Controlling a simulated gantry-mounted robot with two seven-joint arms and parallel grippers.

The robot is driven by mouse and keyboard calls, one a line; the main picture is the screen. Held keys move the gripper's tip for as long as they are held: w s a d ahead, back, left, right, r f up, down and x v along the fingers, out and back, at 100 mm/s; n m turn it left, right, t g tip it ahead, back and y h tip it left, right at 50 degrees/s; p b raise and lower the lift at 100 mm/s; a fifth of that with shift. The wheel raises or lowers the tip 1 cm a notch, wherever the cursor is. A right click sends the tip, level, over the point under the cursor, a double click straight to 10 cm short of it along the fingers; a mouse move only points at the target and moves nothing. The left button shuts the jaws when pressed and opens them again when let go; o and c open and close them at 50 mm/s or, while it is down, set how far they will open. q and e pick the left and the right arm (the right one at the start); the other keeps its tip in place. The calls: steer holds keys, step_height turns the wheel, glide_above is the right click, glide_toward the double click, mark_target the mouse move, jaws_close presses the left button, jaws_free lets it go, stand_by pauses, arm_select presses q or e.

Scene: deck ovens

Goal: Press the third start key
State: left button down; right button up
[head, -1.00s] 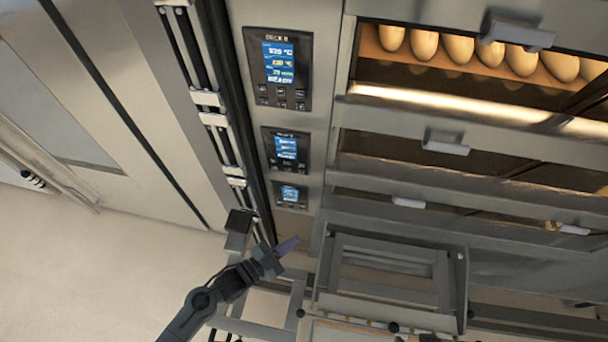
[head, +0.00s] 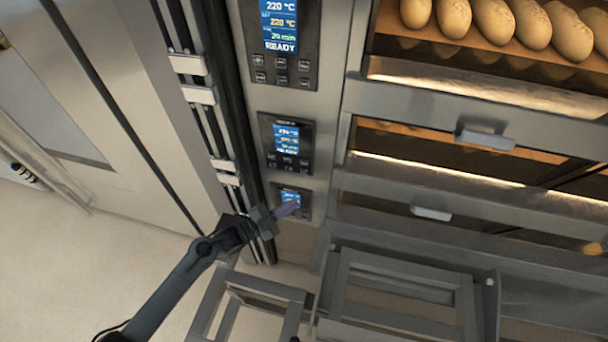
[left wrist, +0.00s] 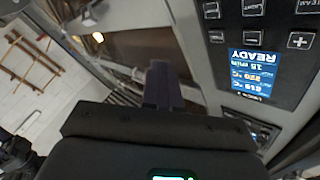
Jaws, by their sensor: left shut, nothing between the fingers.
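Three control panels with blue screens stand in a column: the top panel (head: 280,40), the middle panel (head: 287,145) and the lowest panel (head: 291,201). Each has small dark keys under its screen; the start keys cannot be told apart in the head view. My left gripper (head: 287,210) is shut and empty, its fingertips overlapping the lower part of the lowest panel. Whether they touch is unclear. In the left wrist view, the shut fingers (left wrist: 163,85) point beside an upside-down panel with a READY screen (left wrist: 250,72) and labelled keys, including light and plus. My right gripper is out of view.
Oven decks with handles, such as the middle handle (head: 486,139), stand right of the panels, with loaves (head: 490,22) in the top one. A dark vertical rail (head: 223,100) runs left of them. A grey metal frame (head: 400,290) stands below the decks.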

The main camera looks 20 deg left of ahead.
mark_target(304, 171)
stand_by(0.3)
arm_select(q)
steer(key=w+b, duration=0.7)
steer(key=w, duration=0.1)
steer(key=shift+w+a, duration=0.3)
steer(key=shift+w, duration=0.1)
stand_by(0.3)
stand_by(0.9)
stand_by(0.7)
